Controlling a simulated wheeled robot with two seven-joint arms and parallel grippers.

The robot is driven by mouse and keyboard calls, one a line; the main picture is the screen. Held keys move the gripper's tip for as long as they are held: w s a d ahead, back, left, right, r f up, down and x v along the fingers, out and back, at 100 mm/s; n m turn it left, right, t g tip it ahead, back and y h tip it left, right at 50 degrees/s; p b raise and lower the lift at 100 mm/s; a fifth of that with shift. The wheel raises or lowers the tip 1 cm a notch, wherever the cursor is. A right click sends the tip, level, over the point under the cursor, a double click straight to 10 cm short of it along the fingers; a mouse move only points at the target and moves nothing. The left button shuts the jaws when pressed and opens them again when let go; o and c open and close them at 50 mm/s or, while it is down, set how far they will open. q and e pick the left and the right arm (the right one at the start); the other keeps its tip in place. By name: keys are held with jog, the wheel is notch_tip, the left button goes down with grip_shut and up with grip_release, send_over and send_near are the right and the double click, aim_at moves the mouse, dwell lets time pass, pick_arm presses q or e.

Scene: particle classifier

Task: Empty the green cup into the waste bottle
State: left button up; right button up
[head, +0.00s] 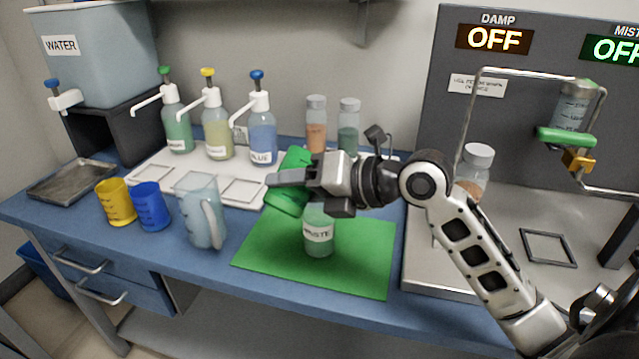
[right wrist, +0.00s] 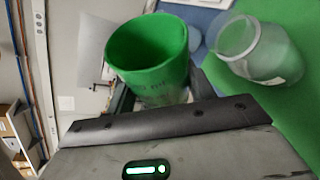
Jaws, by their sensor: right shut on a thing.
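The green cup (head: 287,199) is held by my right gripper (head: 300,185), which is shut on it and hides its middle. In the right wrist view the cup (right wrist: 160,70) shows its open mouth and green inner wall; I cannot see any contents there. The cup looks tilted in the head view. The waste bottle (head: 318,232), clear with a "WASTE" label, stands upright on the green mat (head: 365,250), just below and right of the cup. Its open mouth shows in the right wrist view (right wrist: 258,52), apart from the cup. My left gripper is not in view.
A clear pitcher (head: 203,215), a blue cup (head: 151,207) and a yellow cup (head: 115,203) stand to the left. Pump bottles (head: 262,135) stand on a white tray (head: 150,172) behind. The grey DAMP/MIST machine (head: 560,150) is at the right. The mat's front part is clear.

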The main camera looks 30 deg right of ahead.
pick_arm(q)
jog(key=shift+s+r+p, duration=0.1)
jog(key=shift+p, duration=0.2)
pick_arm(e)
jog(key=shift+f+m+y, duration=0.15)
jog(key=shift+m+y, duration=0.15)
jog(key=shift+m, duration=0.1)
pick_arm(q)
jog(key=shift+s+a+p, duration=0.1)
jog(key=shift+p, duration=0.4)
pick_arm(e)
jog(key=shift+r, duration=0.2)
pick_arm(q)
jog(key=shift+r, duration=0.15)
pick_arm(e)
jog(key=shift+m, duration=0.3)
pick_arm(q)
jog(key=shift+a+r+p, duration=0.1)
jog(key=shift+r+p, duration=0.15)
jog(key=shift+p, duration=0.2)
pick_arm(e)
jog(key=shift+r+y, duration=0.15)
jog(key=shift+y, duration=0.15)
pick_arm(q)
jog(key=shift+p, duration=0.45)
pick_arm(e)
jog(key=shift+r+m, duration=0.15)
jog(key=shift+m, duration=0.15)
